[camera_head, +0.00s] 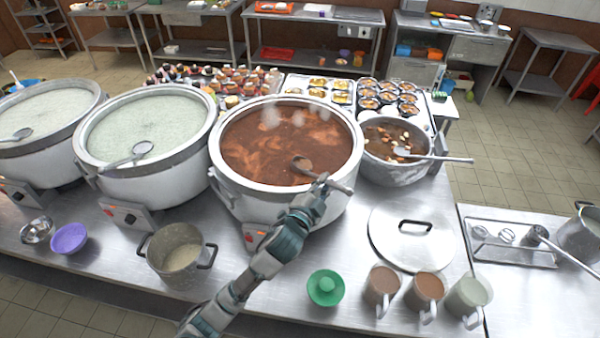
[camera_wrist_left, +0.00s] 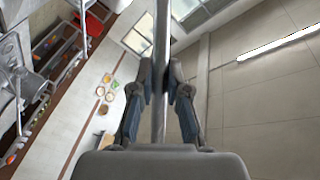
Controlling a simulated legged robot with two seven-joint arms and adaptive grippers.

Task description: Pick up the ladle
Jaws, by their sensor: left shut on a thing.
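A ladle (camera_head: 303,164) has its bowl in the large pot of reddish-brown soup (camera_head: 262,150), near the front right rim. Its handle slants right and out over the rim. My left gripper (camera_head: 321,183) is at the handle just outside the pot rim, shut on it. In the left wrist view the handle (camera_wrist_left: 162,35) is a grey metal rod running between the two fingers of my left gripper (camera_wrist_left: 163,85). The ladle's bowl is out of that view. My right gripper is not in view.
Two pots of pale congee (camera_head: 148,128) with ladles stand left. A smaller pot (camera_head: 395,172) with another ladle stands right. A lid (camera_head: 385,240), several mugs (camera_head: 425,288), a green object (camera_head: 325,288), a lidless small pot (camera_head: 180,262) and a purple bowl (camera_head: 69,239) occupy the front counter.

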